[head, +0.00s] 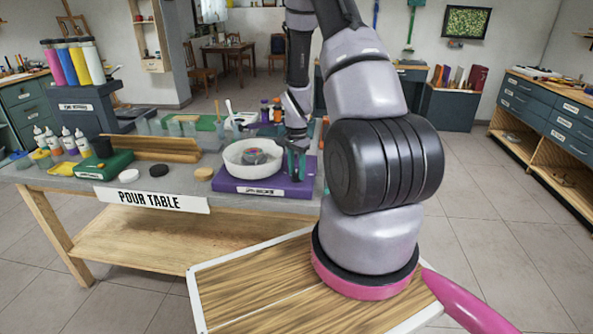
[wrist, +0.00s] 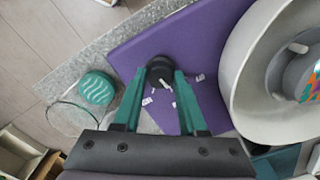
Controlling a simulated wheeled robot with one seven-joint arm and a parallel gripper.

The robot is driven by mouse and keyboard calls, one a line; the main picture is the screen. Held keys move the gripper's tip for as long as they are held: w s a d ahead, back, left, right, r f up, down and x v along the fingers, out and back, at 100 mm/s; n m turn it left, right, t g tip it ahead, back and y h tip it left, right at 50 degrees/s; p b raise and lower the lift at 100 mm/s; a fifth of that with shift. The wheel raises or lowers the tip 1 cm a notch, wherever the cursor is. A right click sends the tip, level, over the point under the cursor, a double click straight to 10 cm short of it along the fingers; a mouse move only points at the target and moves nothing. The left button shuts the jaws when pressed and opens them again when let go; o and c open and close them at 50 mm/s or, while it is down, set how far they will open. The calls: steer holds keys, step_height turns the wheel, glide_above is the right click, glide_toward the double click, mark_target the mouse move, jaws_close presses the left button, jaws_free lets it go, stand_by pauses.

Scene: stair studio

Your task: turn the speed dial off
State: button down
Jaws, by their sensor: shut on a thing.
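The speed dial (wrist: 159,70) is a small dark round knob on the purple base of the spinner, with small white labels around it in the wrist view. My gripper (wrist: 156,76) has its green fingers closed on either side of the dial. In the head view my gripper (head: 296,164) is low at the right end of the purple base (head: 230,183), and the dial is hidden there. The label texts are too small to read, and I cannot tell which setting the dial points to.
A white bowl (head: 231,160) with a colourful piece inside stands on the purple base, close beside my gripper; its wall (wrist: 232,70) fills the wrist view's right side. A green round lid (wrist: 96,88) lies left of the base. Bottles and cups crowd the table's left.

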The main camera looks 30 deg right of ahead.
mark_target(296, 173)
steer(key=n, duration=0.6)
steer(key=shift+n, duration=0.4)
stand_by(0.4)
steer(key=shift+c, duration=2.3)
jaws_free()
step_height(296, 173, up, 11)
steer(key=shift+f, duration=0.1)
